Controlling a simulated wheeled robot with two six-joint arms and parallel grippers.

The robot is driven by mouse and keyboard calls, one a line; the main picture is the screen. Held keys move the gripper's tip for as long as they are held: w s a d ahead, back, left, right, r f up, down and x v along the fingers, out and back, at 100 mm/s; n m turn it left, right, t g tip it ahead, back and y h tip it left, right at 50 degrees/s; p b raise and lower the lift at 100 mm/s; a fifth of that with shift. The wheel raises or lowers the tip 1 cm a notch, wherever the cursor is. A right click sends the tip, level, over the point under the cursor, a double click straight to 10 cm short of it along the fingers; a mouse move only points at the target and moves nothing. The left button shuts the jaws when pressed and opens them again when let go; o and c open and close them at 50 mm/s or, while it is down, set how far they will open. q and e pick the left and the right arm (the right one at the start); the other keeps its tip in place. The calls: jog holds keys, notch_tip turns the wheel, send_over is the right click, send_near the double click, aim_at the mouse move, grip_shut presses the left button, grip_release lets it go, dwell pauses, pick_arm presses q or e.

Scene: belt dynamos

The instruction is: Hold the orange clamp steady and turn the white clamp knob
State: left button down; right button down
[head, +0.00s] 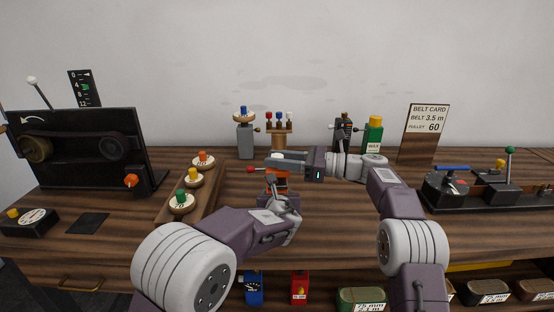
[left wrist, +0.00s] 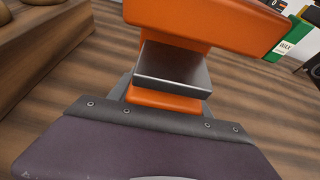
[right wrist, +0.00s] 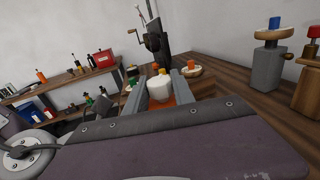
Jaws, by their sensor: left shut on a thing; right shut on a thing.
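The orange clamp (head: 282,182) stands on the bench near the middle of the head view, partly covered by my arms. It fills the top of the left wrist view (left wrist: 205,22). My left gripper (head: 284,200) is shut on the clamp's narrower lower part, below its wide orange top. The white clamp knob (right wrist: 160,88) sits above the orange body, between the two fingers of my right gripper (right wrist: 161,84), which is shut on it. In the head view only a sliver of the white knob (head: 278,155) shows above the right gripper's fingers.
A wooden tray (head: 207,187) with several colour-topped spools lies left of the clamp. A black belt machine (head: 75,150) stands at the far left. A green WAX bottle (head: 373,138) and a belt card (head: 425,135) stand behind. A black device (head: 485,188) is at the right.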

jog(key=c, duration=1.1)
grip_release()
jog(key=shift+s, duration=0.1)
jog(key=shift+o, duration=0.2)
jog(key=v, duration=1.2)
jog(key=shift+d+r, duration=0.1)
